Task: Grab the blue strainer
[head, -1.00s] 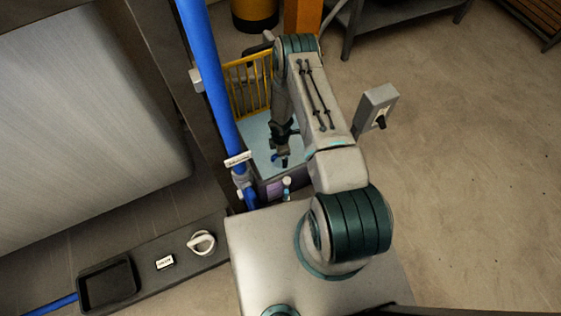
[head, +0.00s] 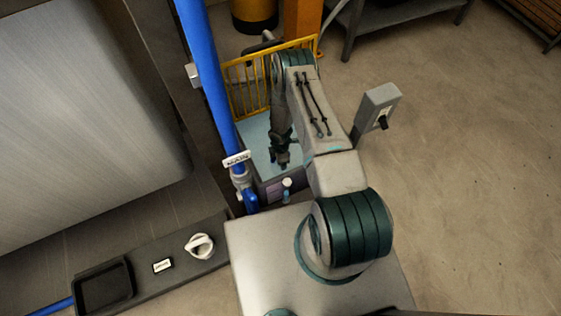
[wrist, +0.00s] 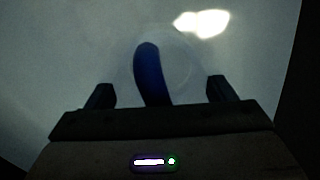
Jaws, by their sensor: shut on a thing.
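The blue strainer shows in the wrist view as a curved blue handle (wrist: 150,72) between the two dark fingers of my gripper (wrist: 160,93). My gripper is shut on it, though a gap beside the handle seems to show in this dim view. The rest of the strainer is hidden or too dark to make out. In the head view my gripper (head: 282,163) points down over the pale blue surface of a tank (head: 257,140). The strainer cannot be made out there.
A yellow rail (head: 240,88) stands at the tank's far side. A thick blue pipe (head: 208,75) runs close on the left. A grey post with a switch (head: 380,103) stands right of my arm. Open floor (head: 470,170) lies further right.

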